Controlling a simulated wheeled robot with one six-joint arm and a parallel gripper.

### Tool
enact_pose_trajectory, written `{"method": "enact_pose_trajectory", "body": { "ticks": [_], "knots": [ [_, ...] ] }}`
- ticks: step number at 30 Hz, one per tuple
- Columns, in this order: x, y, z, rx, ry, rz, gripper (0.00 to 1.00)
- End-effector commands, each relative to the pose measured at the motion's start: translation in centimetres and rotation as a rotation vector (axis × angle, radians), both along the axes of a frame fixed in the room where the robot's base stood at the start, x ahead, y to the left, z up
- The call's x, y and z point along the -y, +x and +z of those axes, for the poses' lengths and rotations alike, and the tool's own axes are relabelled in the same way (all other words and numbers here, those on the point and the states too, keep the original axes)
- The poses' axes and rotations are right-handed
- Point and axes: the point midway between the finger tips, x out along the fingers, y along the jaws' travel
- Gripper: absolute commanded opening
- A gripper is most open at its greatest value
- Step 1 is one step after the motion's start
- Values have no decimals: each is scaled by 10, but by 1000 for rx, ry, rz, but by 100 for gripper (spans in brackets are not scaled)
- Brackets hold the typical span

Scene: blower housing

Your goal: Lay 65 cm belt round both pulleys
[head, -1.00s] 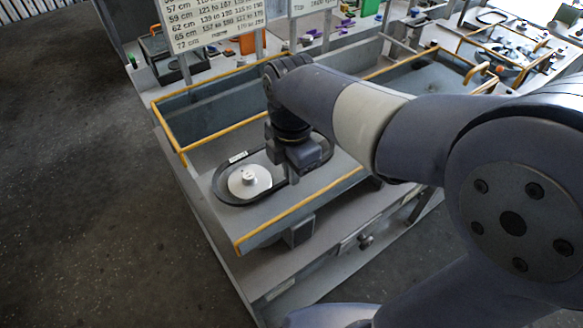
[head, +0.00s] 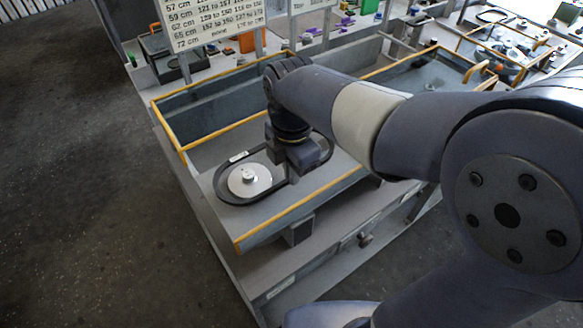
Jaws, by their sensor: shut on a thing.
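The black belt (head: 219,189) is a long loop in the grey housing with yellow edges (head: 182,150). It surrounds a white pulley (head: 262,186) at the left, with a gap between them at the pulley's left side. A small white label (head: 239,157) is on the belt's far run. My gripper (head: 293,177) points down at the belt's near run, right of the white pulley, and is shut on the belt. The jaws are small and partly dark against the belt. The second pulley is hidden behind my gripper and wrist; the belt's right end curves out past them.
A size chart (head: 215,22) stands behind the housing. A toolbox (head: 172,50) and small coloured parts are on the bench at the back. A second yellow-edged housing (head: 437,48) is at the right. The housing's raised walls surround the work area.

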Motion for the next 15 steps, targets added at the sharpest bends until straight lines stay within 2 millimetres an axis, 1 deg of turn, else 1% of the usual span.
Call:
{"method": "enact_pose_trajectory", "body": {
  "ticks": [5,15],
  "knots": [
    [0,0,-1,0,0,0,0],
    [0,0,-10,0,0,0,0]
  ]
}}
